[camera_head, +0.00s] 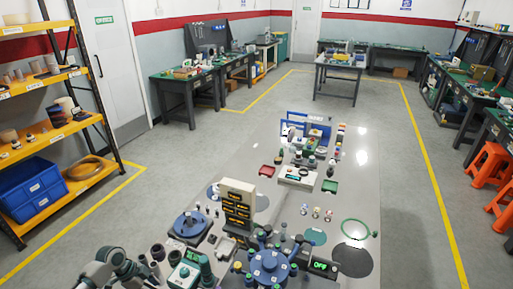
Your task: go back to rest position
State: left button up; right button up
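Part of my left arm (108,262), grey-green with rounded joints, shows at the bottom left in the head view, beside the near left edge of the workbench. Its gripper end is small and dark and partly cut off by the bottom edge, so I cannot tell whether the fingers are open or shut. I see nothing clearly held there. My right arm and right gripper are not in view.
A yellow shelf (45,130) stands left.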

pick_arm(q)
notch_tip(320, 180, down, 18)
jog(key=n+t+y, duration=0.1)
jog(key=n+t, duration=0.1)
jog(key=n, duration=0.3)
jog(key=s+d+f+n+y, duration=0.15)
jog(key=s+f+n, duration=0.4)
jog(key=f, duration=1.05)
jog(key=s+d+f+n+y, duration=0.1)
jog(key=s+d+f, duration=0.1)
jog(key=s+f, duration=0.55)
jog(key=s+d+f+y, duration=0.1)
jog(key=s+f, duration=0.3)
jog(key=s, duration=0.7)
jog(key=s+d+f+n, duration=0.1)
jog(key=s+d+f, duration=0.2)
jog(key=s, duration=0.8)
jog(key=s+d+f+g, duration=0.1)
jog(key=s+d+f, duration=0.2)
jog(key=s, duration=0.8)
jog(key=shift+s+d+f+n, duration=0.25)
jog(key=shift+d+n, duration=0.1)
jog(key=shift+d, duration=0.3)
jog(key=shift+w, duration=0.15)
